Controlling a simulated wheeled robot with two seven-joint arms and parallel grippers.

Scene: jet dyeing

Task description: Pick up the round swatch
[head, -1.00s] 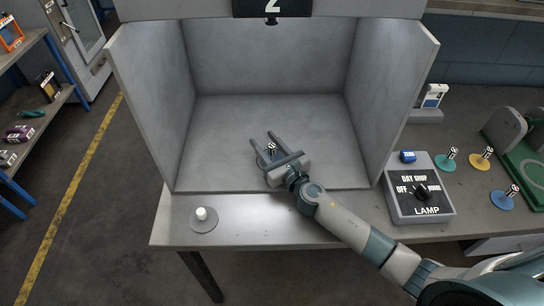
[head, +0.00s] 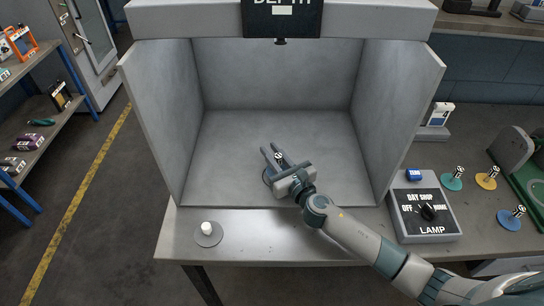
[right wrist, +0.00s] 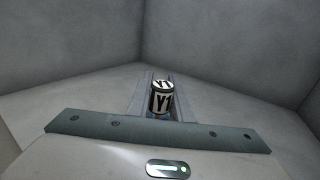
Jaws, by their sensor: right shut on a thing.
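My right gripper (head: 272,149) is inside the grey booth, low over its floor. Its fingers are shut on a small upright knob (head: 278,156) with a black-and-white label. In the right wrist view the labelled knob (right wrist: 161,97), which seems to read "Y1", stands between the fingers. A thin dark curved edge shows beside the gripper, perhaps the rim of the round piece under the knob; its face is mostly hidden. I cannot tell whether it touches the floor. My left gripper is not in view.
A grey disc with a white knob (head: 208,230) sits on the table's front left. Booth walls flank my gripper.

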